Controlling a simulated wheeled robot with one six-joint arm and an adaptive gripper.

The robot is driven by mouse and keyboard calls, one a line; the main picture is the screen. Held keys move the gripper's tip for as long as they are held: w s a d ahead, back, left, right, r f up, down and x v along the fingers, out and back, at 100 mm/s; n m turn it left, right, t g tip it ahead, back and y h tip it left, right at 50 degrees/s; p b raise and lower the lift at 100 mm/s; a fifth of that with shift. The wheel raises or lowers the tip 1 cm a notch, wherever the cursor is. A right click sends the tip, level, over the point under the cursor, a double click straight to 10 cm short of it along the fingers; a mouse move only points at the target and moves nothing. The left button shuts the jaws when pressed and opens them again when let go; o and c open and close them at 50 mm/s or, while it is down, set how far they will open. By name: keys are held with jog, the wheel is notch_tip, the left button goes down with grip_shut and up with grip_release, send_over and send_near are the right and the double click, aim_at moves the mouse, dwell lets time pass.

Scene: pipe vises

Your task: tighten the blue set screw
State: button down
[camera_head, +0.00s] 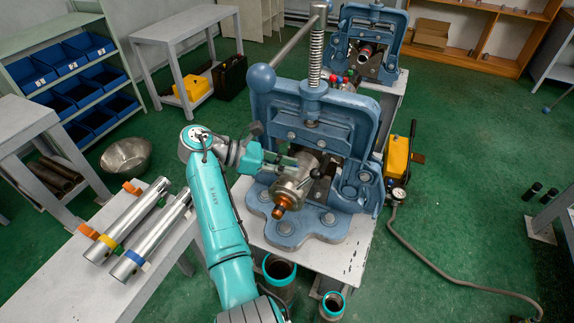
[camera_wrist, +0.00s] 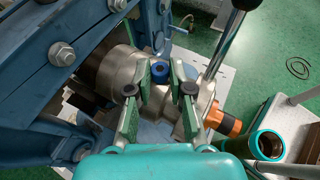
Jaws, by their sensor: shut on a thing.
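The blue set screw (camera_wrist: 160,71) sits on the metal pipe fitting (camera_wrist: 113,72), between my fingertips in the wrist view. My gripper (camera_wrist: 161,66) has its green fingers closed on the screw from both sides. In the head view my gripper (camera_head: 288,161) reaches in from the left over the fitting (camera_head: 292,187), which is clamped in the near blue pipe vise (camera_head: 312,105). The screw is hidden there behind the fingers. The fitting has an orange end (camera_wrist: 224,122) and a metal lever (camera_wrist: 226,45) with a dark knob beside my right finger.
A second blue vise (camera_head: 372,40) stands behind. Two metal tubes (camera_head: 130,217) lie on the left bench. Teal-rimmed pipes (camera_head: 279,270) stand below the near vise. A yellow pump (camera_head: 398,158) with a gauge and hose is at the right. The right floor is mostly clear.

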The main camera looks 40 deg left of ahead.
jog(key=c, duration=1.3)
grip_release()
notch_tip(320, 180, up, 10)
